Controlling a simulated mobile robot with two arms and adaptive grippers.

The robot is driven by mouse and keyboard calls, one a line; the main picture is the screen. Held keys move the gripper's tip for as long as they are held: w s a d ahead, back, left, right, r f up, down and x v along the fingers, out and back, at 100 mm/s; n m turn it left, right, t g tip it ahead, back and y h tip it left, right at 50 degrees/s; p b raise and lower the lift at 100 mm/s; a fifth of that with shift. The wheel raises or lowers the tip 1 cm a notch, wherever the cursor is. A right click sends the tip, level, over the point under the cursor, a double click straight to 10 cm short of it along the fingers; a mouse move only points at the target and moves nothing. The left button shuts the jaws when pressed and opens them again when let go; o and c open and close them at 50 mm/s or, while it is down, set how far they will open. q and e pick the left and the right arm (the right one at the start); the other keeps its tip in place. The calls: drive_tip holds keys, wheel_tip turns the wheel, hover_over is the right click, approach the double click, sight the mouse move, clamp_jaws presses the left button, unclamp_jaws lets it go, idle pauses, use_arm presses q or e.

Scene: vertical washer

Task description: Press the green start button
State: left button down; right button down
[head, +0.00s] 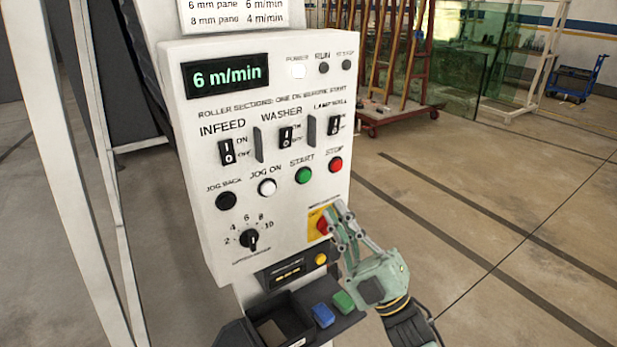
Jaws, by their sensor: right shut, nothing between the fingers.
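The green start button (303,175) is on the white control panel (290,215), under the label START, between the white jog-on button (267,187) and the red stop button (336,164). Nothing covers it. My right gripper (338,216) is shut and empty, with its fingertips at the panel's lower right, in front of the red and yellow switch (321,222), below and right of the green button. I cannot tell whether the fingertips touch the switch. My left gripper is not in view.
Rocker switches (227,152) sit above the buttons, with guards between them. A speed knob (250,240) is at the lower left. A dark tray (272,331) with blue (323,315) and green (343,301) blocks juts out below. The display (228,75) reads 6 m/min. Open floor lies right.

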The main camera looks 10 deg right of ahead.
sight(305, 176)
drive_tip(key=shift+w, duration=0.1)
drive_tip(key=w+a+b, duration=0.2)
drive_tip(key=w+a, duration=0.1)
drive_tip(key=w, duration=0.5)
drive_tip(key=shift+b, duration=0.35)
drive_tip(key=shift+w, duration=0.1)
drive_tip(key=shift+f, duration=0.1)
idle(1.2)
drive_tip(key=shift+w+a+b, duration=0.15)
drive_tip(key=shift+w+b, duration=0.15)
drive_tip(key=shift+w, duration=0.1)
drive_tip(key=shift+w+a+b, duration=0.15)
drive_tip(key=shift+w+b, duration=0.2)
drive_tip(key=shift+w, duration=0.1)
idle(0.7)
drive_tip(key=shift+s, duration=0.15)
drive_tip(key=shift+s+d+p, duration=0.3)
drive_tip(key=shift+s, duration=0.4)
